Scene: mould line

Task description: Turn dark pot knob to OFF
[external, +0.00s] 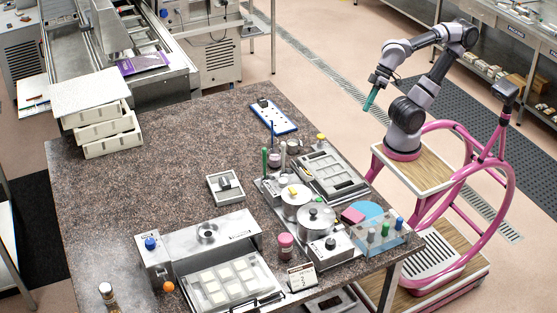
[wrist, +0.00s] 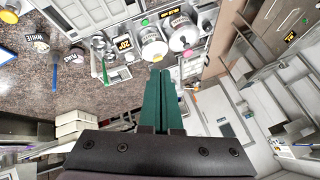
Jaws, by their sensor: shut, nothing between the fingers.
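My gripper (external: 370,101) is raised on the right side, apart from the worktable and everything on it. Its teal fingers (wrist: 165,95) are shut with nothing between them. Two steel pots stand side by side on the table: one with a yellow lid knob (external: 293,190) and a nearer one with a dark lid knob (external: 312,211). In front of the nearer pot is a control box with a black knob (external: 331,243). Its setting is too small to read. Which pot is the dark one is not legible. The wrist view shows two pale round vessels (wrist: 152,42) beyond the fingertips.
A clear rack with coloured bottles (external: 380,236) stands right of the pots, at the table edge. A pink-lidded jar (external: 285,245) and a small sign (external: 301,277) stand in front. A moulding machine (external: 208,234) is at front left. The table's middle left is clear.

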